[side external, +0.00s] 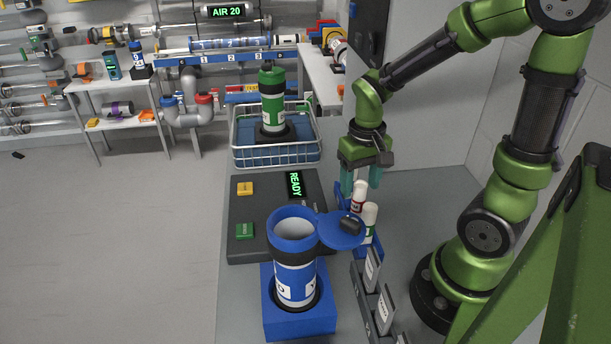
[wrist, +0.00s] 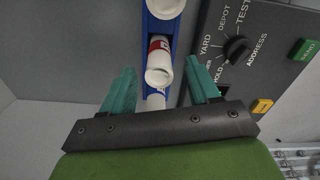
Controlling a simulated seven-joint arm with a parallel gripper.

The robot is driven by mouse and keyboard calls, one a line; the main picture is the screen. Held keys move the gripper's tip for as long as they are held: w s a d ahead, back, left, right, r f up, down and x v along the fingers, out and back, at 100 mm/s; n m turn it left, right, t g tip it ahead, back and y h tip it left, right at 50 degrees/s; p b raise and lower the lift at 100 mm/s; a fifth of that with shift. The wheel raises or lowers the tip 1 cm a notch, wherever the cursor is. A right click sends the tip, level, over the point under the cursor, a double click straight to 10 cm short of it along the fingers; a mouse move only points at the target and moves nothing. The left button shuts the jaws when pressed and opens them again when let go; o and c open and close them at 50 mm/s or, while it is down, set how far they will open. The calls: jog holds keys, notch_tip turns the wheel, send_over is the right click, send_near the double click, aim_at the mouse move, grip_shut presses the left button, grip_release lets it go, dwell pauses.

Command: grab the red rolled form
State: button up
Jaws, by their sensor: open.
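The red rolled form (side external: 358,197) is a white roll with a red band, standing in a narrow blue rack (side external: 340,197). In the wrist view the red rolled form (wrist: 159,47) shows its white end and red band between my fingers. My gripper (side external: 361,180) is open and points down, its teal fingers around the top of the roll or just above it. The side view does not settle whether they touch it. In the wrist view my gripper (wrist: 160,70) has a finger on each side, with visible gaps to the roll.
The open blue canister lid (side external: 342,232) sits near the rolls, beside the blue canister (side external: 294,262). A dark control panel (side external: 262,215) lies left. Grey card holders (side external: 372,290) stand in front.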

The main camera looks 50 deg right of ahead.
aim_at(359, 195)
notch_tip(359, 195, down, 4)
jog(key=shift+s+f, duration=0.1)
jog(key=c, duration=1.1)
